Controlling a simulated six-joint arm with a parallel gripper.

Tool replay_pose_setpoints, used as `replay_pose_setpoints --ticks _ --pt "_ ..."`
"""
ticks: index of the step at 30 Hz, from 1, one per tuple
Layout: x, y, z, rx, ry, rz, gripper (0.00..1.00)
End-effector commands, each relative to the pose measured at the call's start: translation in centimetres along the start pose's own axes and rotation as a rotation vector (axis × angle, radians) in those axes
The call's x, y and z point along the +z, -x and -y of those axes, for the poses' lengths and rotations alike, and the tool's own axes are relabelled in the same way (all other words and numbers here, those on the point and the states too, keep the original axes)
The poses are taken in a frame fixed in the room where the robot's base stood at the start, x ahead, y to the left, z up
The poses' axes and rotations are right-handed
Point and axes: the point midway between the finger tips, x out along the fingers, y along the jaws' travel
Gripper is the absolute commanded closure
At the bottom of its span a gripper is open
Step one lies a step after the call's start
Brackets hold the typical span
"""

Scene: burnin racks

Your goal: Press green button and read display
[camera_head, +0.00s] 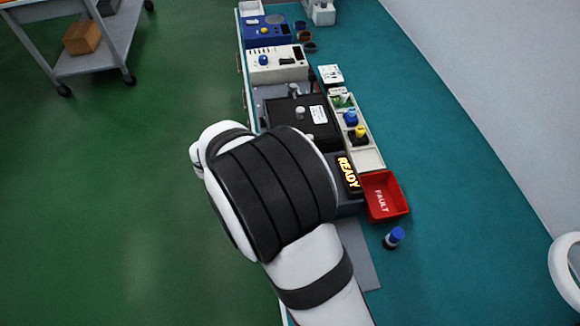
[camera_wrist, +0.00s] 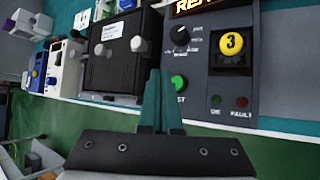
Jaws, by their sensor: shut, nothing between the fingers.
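In the wrist view a grey tester panel shows a green button (camera_wrist: 179,83) at its lower left, with a black knob (camera_wrist: 181,38) above it. The display (camera_wrist: 196,5) is cut off at the top of the wrist view; in the head view the display (camera_head: 347,172) reads "READY" in glowing letters. My gripper (camera_wrist: 161,74) is shut and empty, its teal fingertips just left of the green button in the picture. I cannot tell whether they touch it. In the head view my arm hides the gripper and the button.
A yellow-topped piece marked 3 (camera_wrist: 232,43) sits in the panel's socket. A black box (camera_head: 303,122) stands beside the tester. A red FAULT bin (camera_head: 385,197) and a blue-capped piece (camera_head: 394,237) lie to the right. Teal bench surface (camera_head: 450,220) is clear further right.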

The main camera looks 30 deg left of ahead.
Motion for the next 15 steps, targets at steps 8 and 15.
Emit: replay_pose_setpoints --ticks 8,15 --pt "-0.99 -1.35 1.00 0.000 0.001 0.000 1.00" --pt "-1.03 -1.40 1.03 0.000 0.000 -0.001 1.00"
